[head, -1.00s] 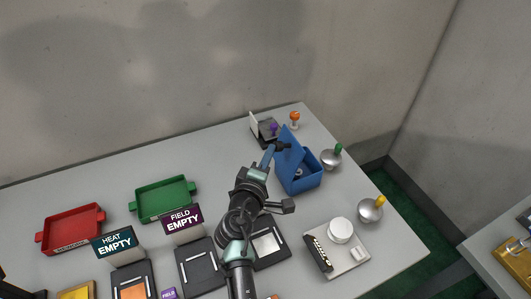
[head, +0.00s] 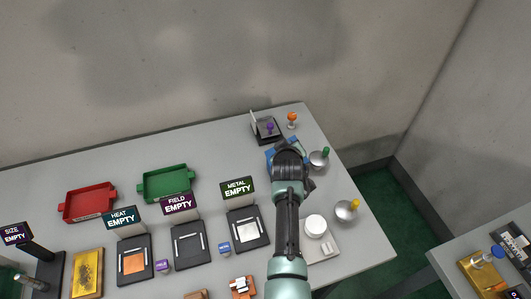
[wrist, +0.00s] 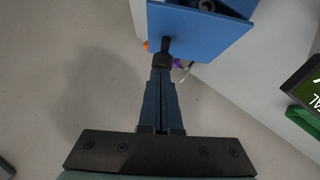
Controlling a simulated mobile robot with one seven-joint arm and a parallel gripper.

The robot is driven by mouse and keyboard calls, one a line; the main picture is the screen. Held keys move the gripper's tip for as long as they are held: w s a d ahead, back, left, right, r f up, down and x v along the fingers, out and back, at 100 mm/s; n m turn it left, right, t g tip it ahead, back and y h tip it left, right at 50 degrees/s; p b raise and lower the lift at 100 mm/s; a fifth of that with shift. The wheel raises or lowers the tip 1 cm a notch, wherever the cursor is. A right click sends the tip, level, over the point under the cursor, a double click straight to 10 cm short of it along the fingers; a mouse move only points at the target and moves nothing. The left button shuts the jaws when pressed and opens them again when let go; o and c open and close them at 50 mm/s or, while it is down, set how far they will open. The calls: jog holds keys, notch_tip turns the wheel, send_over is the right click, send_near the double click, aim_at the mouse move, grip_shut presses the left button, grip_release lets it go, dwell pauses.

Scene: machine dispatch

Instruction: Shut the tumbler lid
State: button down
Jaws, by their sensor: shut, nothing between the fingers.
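The tumbler is a blue box (head: 270,160) near the back right of the table. In the head view my arm and hand hide most of it. In the wrist view its blue lid (wrist: 205,35) fills the top as a flat panel, with a dark round part showing past its far edge. My gripper (wrist: 165,46) is shut and empty, its dark tips overlapping the lid's near left edge. I cannot tell whether they touch it. The lid's angle is hard to judge now.
A bowl with a green knob (head: 319,159) stands right of the tumbler, and one with a yellow knob (head: 347,210) is nearer. A dark device with a purple knob (head: 269,127) and an orange knob (head: 292,118) stand behind. A METAL panel (head: 239,187) is at left.

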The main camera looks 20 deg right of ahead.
jog(key=shift+w+d+f+b, duration=0.1)
jog(key=shift+d+f+b, duration=0.55)
jog(key=shift+d, duration=0.1)
jog(key=d+b, duration=0.1)
jog(key=d+f+b, duration=0.1)
jog(key=b, duration=0.1)
jog(key=shift+d+f+b, duration=0.1)
jog(key=shift+f+b, duration=0.2)
jog(key=r+p, duration=0.2)
jog(key=r, duration=0.1)
jog(key=r+p, duration=0.1)
jog(key=r, duration=0.1)
jog(key=shift+a+r, duration=0.1)
jog(key=shift+a, duration=0.15)
jog(key=shift+s+r, duration=0.2)
jog(key=shift+s, duration=0.8)
jog(key=s+r+b, duration=0.1)
jog(key=s+r, duration=0.4)
jog(key=shift+s+a, duration=0.2)
jog(key=shift+s, duration=0.15)
